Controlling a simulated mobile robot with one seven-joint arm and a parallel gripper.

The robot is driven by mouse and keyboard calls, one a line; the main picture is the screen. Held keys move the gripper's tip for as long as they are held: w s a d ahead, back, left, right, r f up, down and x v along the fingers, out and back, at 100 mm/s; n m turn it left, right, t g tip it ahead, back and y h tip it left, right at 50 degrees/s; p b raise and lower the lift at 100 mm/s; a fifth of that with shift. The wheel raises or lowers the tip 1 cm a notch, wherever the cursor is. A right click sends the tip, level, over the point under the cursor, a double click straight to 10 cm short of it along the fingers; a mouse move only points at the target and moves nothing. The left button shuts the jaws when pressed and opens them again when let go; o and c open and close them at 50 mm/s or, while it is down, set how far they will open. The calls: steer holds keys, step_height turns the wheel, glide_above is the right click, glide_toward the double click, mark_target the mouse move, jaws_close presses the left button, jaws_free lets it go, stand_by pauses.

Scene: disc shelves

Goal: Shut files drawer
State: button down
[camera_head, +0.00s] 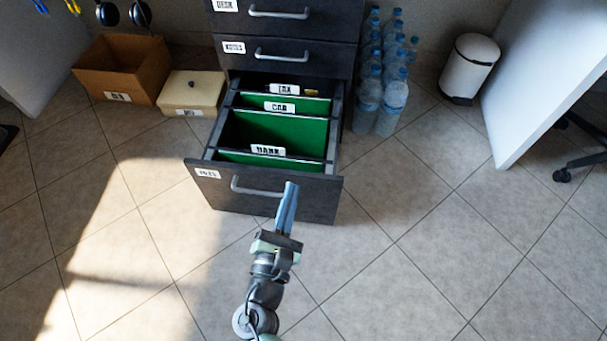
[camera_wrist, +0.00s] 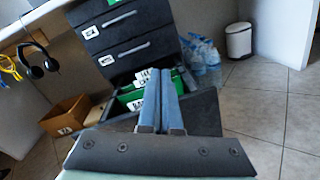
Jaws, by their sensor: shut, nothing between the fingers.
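The files drawer (camera_head: 310,196) is the lowest drawer of a dark cabinet and stands pulled far out. Its front has a grey bar handle (camera_head: 258,189) and a white label at the left. Inside hang green folders with white tags, one reading BANK. My gripper (camera_head: 291,186) is shut and empty, its blue fingers together in front of the drawer's front, right of the handle's middle. I cannot tell whether the fingertips touch the front. In the wrist view the fingers (camera_wrist: 161,75) point toward the drawer and cover part of it; the drawer's green folders (camera_wrist: 135,97) show beside them.
Two closed drawers (camera_head: 290,52) are above. A cardboard box (camera_head: 120,75) and a cream box (camera_head: 192,90) stand left of the cabinet. Water bottles (camera_head: 390,98) stand close at its right. A white bin (camera_head: 468,68) and a white desk panel (camera_head: 535,80) are farther right. The floor in front is clear.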

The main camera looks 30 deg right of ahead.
mark_target(305, 178)
steer(key=s+a+f+n+y+b, duration=0.1)
steer(key=s+f+n+b, duration=0.15)
steer(key=f, duration=0.35)
steer(key=s+a+f+n+b, duration=0.1)
steer(key=s+f+n+b, duration=0.1)
steer(key=f+n, duration=0.35)
steer(key=w+d+b, duration=0.1)
steer(key=w+d, duration=0.1)
steer(key=w, duration=0.1)
steer(key=w+d+m+b, duration=0.1)
steer(key=w+d+b, duration=0.1)
steer(key=w+d, duration=0.1)
steer(key=w+d+f+m+b, duration=0.1)
steer(key=w+d+b, duration=0.1)
steer(key=w, duration=0.3)
steer(key=shift+d+t, duration=0.4)
steer(key=shift+d, duration=0.25)
